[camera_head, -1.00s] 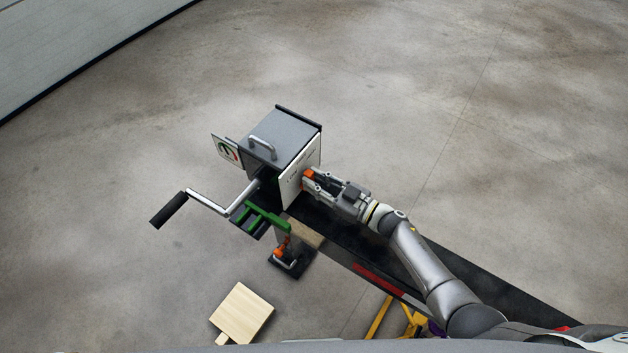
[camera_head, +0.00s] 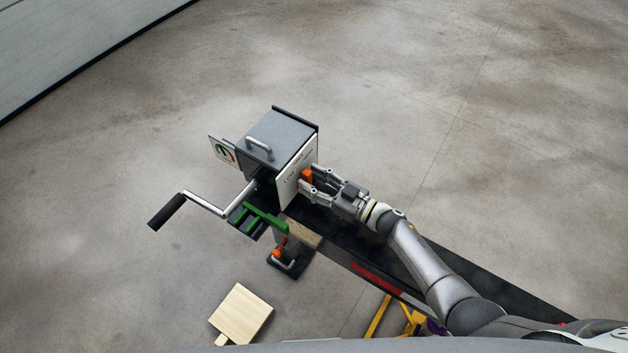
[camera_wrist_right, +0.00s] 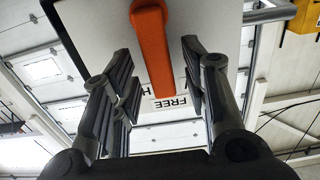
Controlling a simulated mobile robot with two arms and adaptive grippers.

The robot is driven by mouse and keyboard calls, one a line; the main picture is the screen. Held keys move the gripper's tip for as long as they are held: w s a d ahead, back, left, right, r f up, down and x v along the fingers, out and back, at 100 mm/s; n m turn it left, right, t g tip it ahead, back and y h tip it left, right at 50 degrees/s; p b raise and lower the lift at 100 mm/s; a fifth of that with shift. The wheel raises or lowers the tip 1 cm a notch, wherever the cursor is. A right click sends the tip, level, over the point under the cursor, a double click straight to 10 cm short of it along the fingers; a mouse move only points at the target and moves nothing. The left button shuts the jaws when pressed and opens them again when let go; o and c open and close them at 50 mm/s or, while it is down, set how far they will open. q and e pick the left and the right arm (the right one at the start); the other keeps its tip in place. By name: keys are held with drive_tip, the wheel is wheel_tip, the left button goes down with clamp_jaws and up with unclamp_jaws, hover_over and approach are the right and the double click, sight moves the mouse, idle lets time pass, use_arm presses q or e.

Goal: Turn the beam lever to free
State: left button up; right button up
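The orange beam lever (camera_head: 306,175) is on the white side plate (camera_head: 292,183) of the grey box. In the right wrist view the lever (camera_wrist_right: 153,50) runs down the plate, its lower end right beside the label FREE (camera_wrist_right: 172,102). A second label, starting with H, is mostly hidden behind a finger. My right gripper (camera_head: 308,183) is at the plate with its fingers spread. In the wrist view its fingers (camera_wrist_right: 160,85) stand on either side of the lever, with visible gaps. My left gripper is not in view.
The grey box (camera_head: 280,138) has a top handle, a crank (camera_head: 215,204) reaching left and a green bracket (camera_head: 262,217). A dark beam (camera_head: 440,275) extends to the lower right below my right arm. A wooden board (camera_head: 241,314) lies in front.

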drive_tip(key=shift+s+d, duration=0.25)
drive_tip(key=shift+d, duration=0.05)
drive_tip(key=v, duration=1.1)
